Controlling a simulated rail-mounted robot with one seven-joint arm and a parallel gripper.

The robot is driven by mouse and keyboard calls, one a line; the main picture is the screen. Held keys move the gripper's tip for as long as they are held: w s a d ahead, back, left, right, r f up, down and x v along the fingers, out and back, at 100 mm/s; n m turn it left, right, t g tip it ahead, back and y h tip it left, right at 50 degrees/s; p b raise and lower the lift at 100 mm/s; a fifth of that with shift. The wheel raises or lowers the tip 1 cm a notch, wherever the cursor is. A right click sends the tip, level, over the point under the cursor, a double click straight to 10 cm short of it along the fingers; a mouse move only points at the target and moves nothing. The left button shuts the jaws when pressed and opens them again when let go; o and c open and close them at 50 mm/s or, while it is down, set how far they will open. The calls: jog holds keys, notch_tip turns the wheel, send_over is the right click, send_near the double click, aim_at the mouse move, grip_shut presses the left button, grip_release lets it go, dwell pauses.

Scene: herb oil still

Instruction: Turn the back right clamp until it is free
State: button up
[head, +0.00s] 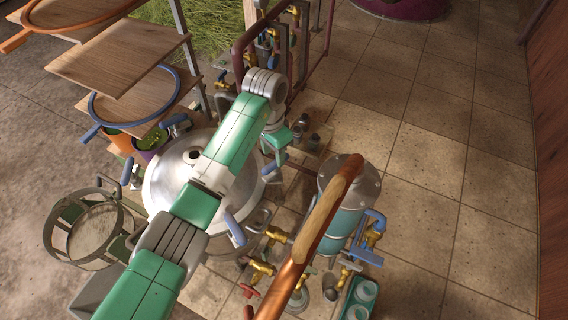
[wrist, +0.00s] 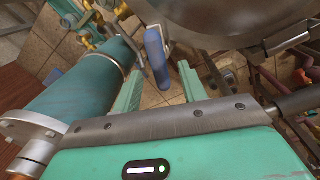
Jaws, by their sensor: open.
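The still's round metal lid (head: 165,190) lies under my arm in the head view, with blue-handled clamps around its rim. The back right clamp (head: 273,166) shows its blue handle at the lid's right side, just below my gripper (head: 277,148). In the wrist view my gripper (wrist: 172,72) is open, with one green finger on each side. Part of the rim is hidden by my arm.
A blue condenser (head: 343,222) with a copper pipe (head: 318,225) stands right of the still; it fills the wrist view's left side (wrist: 85,85). Brass valves and pipes (head: 275,35) stand behind. A front right clamp handle (head: 235,229) sticks out. Tiled floor at right is clear.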

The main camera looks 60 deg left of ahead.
aim_at(275, 161)
jog(key=f, duration=0.5)
jog(key=shift+w+d, duration=0.1)
jog(key=shift+d, duration=0.1)
grip_shut()
